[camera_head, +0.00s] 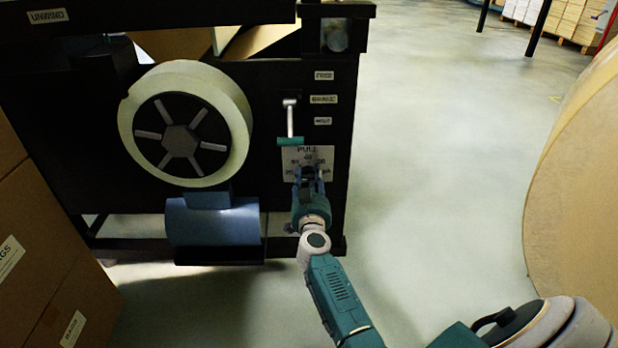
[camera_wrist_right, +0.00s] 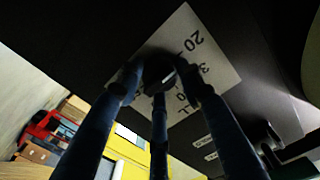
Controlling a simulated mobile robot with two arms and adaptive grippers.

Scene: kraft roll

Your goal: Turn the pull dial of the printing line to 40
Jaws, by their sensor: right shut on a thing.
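The pull dial's white scale plate (camera_head: 322,154) is on the dark machine panel, below a teal-handled lever. It is marked PULL with numbers around it, some covered by my gripper. My right gripper (camera_head: 309,178) is at the plate with its fingers closed around the dark dial knob. In the right wrist view the fingers of my right gripper (camera_wrist_right: 160,85) close on the dark knob (camera_wrist_right: 158,70) in front of the plate (camera_wrist_right: 215,65); a 20 shows there. The knob's pointer is hidden, so I cannot read its setting. My left gripper is not in view.
The brake lever (camera_head: 289,125) hangs just above the plate. A large pale roll (camera_head: 237,100) and a blue cylinder (camera_head: 213,222) are to the left. Cardboard boxes (camera_head: 40,240) stand at the left edge, and a big kraft roll (camera_head: 575,185) at the right. The floor between is clear.

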